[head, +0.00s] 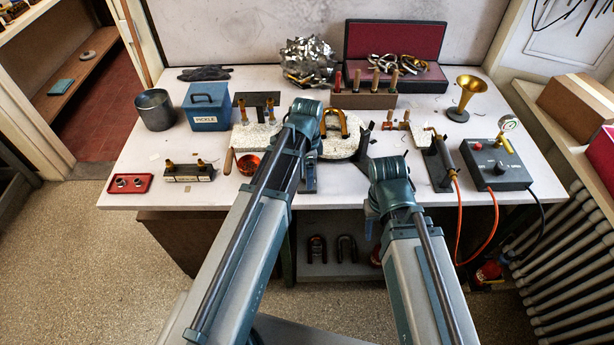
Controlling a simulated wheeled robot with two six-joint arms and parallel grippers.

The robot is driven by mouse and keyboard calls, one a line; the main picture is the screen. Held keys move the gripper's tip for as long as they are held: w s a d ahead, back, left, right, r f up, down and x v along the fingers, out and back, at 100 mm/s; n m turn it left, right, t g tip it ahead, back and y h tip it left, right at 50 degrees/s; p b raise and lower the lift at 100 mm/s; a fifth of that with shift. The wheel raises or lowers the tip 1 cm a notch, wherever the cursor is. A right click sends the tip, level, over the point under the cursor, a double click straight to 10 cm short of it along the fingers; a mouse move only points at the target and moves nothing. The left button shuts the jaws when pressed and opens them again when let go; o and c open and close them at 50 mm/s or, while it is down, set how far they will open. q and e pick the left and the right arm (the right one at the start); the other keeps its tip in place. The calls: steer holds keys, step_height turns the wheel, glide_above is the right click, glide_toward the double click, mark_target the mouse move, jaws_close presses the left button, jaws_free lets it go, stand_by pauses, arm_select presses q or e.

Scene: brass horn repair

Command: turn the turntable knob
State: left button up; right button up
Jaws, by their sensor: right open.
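The turntable (342,147) is a pale speckled round plate near the middle of the bench. A U-shaped brass tube (335,122) stands on it. The turntable knob cannot be made out; my arms cover part of the turntable's front and left side. My right gripper (383,153) is open, at the right front of the turntable, mostly hidden by its own wrist. It holds nothing that I can see. My left arm reaches over the turntable's left side, and its wrist hides whether the left gripper (308,138) is open or shut.
A rack of wooden-handled tools (364,100) stands behind the turntable. A torch (440,160) on a stand and a dark control box (495,165) with hoses are at right.

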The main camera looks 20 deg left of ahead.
arm_select(q)
jaws_close()
stand_by(0.4)
steer(key=n, duration=0.4)
steer(key=shift+n, duration=0.4)
steer(key=n, duration=0.9)
steer(key=shift+n, duration=2)
